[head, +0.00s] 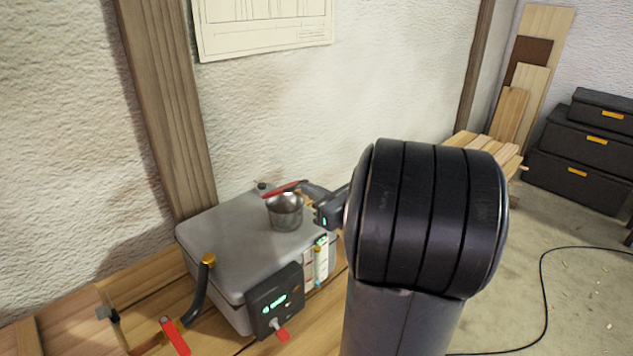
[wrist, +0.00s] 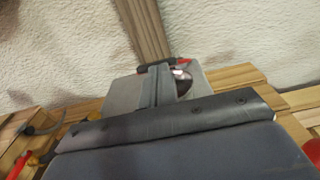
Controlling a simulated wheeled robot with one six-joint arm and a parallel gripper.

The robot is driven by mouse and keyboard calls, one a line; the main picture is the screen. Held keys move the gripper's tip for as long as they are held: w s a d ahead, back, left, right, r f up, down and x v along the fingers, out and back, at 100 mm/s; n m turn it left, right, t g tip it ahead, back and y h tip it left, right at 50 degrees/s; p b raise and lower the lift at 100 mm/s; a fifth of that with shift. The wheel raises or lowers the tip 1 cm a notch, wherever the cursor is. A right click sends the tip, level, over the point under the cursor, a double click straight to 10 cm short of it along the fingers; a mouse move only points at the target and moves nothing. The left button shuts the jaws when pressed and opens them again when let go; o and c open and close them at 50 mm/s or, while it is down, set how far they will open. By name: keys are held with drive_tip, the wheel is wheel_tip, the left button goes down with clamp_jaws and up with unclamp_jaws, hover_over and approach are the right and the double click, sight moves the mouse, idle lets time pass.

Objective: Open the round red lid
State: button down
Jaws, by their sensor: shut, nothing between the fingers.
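The round red lid (head: 284,189) shows nearly edge-on above a round metal cup (head: 285,214) on top of a grey box (head: 225,237). It is tilted, its right side higher, with a gap between it and the cup's rim at the right. My gripper (head: 306,190) is shut and empty, at the lid's right end; I cannot tell whether it touches the lid. In the wrist view my gripper (wrist: 158,72) covers part of the box top. A sliver of the red lid (wrist: 184,61) shows just right of the fingertips, and most of it is hidden.
A dark control panel (head: 275,301) with a green display and a red lever is on the box's front. A black hose with a brass end (head: 208,260) stands at its left. The wooden bench (head: 85,310) carries the box, close to the wall. My arm hides the area right of the box.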

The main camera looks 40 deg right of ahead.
drive_tip(key=w+r+p, duration=0.2)
drive_tip(key=w+r+g+p, duration=0.1)
drive_tip(key=w+r+p, duration=0.2)
drive_tip(key=w+a+r+g+p, duration=0.1)
drive_tip(key=w+r+p, duration=0.1)
drive_tip(key=shift+w+r+p, duration=0.15)
drive_tip(key=shift+r+p, duration=0.05)
drive_tip(key=shift+p, duration=0.15)
drive_tip(key=w+a+r, duration=0.1)
drive_tip(key=w, duration=0.6)
drive_tip(key=shift+r, duration=0.3)
idle(0.9)
